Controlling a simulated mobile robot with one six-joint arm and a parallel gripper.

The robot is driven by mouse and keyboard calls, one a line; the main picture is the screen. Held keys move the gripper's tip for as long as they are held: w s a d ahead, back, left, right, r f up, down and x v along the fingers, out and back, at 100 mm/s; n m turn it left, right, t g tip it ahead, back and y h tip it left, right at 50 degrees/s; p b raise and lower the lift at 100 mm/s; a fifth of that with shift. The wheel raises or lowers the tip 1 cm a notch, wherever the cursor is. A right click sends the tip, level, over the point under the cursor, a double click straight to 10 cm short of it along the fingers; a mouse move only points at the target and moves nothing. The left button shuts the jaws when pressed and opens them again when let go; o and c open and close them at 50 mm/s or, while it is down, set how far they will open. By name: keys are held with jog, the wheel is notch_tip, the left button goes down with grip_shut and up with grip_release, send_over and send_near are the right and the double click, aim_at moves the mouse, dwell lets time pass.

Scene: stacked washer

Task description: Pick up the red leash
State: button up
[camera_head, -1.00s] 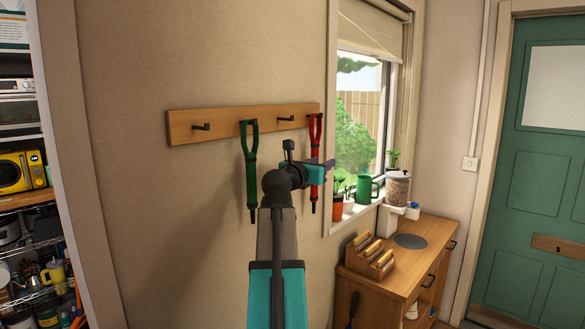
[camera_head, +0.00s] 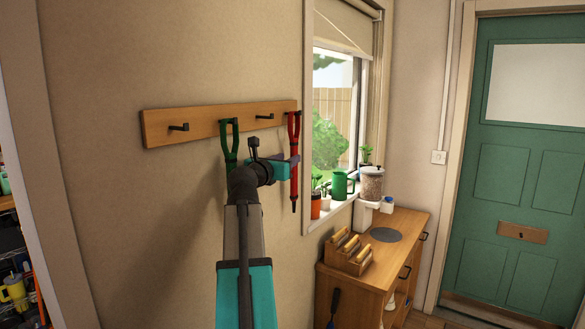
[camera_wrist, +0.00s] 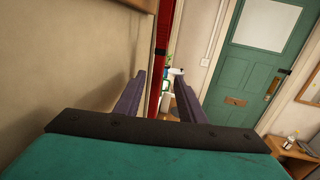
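The red leash (camera_head: 294,165) hangs straight down from a hook at the right end of a wooden rack (camera_head: 220,122) on the wall. My gripper (camera_wrist: 161,75) is open, with its two purple fingers apart. In the wrist view the red leash (camera_wrist: 161,45) shows as a long red strip between the fingers, nearer the left one. In the head view my gripper (camera_head: 291,166) is right beside the middle of the leash. Its fingertips are mostly hidden there, and I cannot tell whether they touch the leash.
A green leash (camera_head: 229,143) hangs left of the red one, partly behind my arm. A window with plants and a green jug (camera_head: 342,185) on its sill is to the right. A wooden cabinet (camera_head: 400,245) stands below it, near a green door (camera_head: 525,150).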

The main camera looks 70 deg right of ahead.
aim_at(293, 155)
jog(key=shift+d, duration=0.7)
jog(key=shift+d, duration=0.1)
jog(key=shift+s+d+p, duration=0.1)
jog(key=shift+d+p, duration=0.85)
jog(key=shift+d, duration=1.55)
grip_shut()
